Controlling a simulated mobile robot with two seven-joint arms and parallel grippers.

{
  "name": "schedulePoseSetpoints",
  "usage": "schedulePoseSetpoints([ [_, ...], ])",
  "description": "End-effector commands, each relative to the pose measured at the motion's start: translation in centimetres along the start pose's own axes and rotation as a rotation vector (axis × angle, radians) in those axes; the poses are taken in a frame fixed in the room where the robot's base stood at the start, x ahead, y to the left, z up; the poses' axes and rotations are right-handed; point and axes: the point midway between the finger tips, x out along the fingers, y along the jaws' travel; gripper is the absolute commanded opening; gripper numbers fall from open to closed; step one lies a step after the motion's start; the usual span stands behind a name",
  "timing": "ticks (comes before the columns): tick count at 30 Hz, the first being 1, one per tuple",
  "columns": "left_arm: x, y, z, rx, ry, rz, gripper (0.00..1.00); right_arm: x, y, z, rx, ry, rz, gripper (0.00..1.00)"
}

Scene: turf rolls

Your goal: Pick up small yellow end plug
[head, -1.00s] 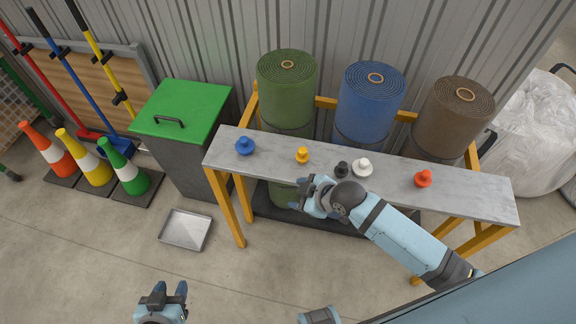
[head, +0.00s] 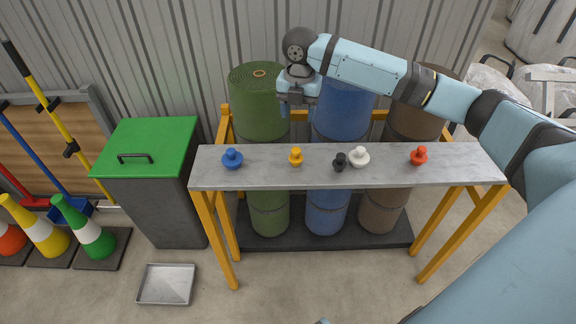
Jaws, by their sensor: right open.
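The small yellow end plug (head: 296,157) stands upright on the grey bench top (head: 270,177), left of its middle. My right gripper (head: 297,108) is raised above the bench, over the yellow plug and apart from it. Its fingers point down, and it is open and empty. My left gripper is not in view.
On the same bench stand a blue plug (head: 232,159), a black plug (head: 340,162), a white plug (head: 359,157) and a red plug (head: 419,156). Green (head: 258,100), blue (head: 341,112) and brown (head: 412,121) turf rolls stand behind it. A green-lidded bin (head: 150,145) is at left.

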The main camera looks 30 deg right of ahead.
Motion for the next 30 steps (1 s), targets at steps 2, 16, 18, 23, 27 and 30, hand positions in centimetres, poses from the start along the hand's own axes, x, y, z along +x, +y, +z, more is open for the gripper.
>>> schedulePoseSetpoints([
  [2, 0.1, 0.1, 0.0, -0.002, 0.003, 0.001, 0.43, 0.9, -0.2, 0.1, -0.004, 0.002, -0.008, 0.57],
  [16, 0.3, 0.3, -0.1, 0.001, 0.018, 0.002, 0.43, 8.2, -0.1, 0.0, -0.003, 0.001, -0.003, 0.57],
  [18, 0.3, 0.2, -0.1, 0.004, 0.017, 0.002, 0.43, 8.4, 0.0, 0.0, -0.003, 0.0, -0.003, 0.57],
  [23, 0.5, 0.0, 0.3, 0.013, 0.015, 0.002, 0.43, 9.8, 0.1, -0.1, -0.002, 0.0, -0.005, 0.57],
  [27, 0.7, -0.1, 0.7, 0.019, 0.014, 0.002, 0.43, 12.0, 0.3, -0.2, -0.003, 0.001, -0.005, 0.57],
  [30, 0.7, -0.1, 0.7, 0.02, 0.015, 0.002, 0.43, 13.3, 0.2, -0.2, -0.002, 0.001, -0.005, 0.57],
])
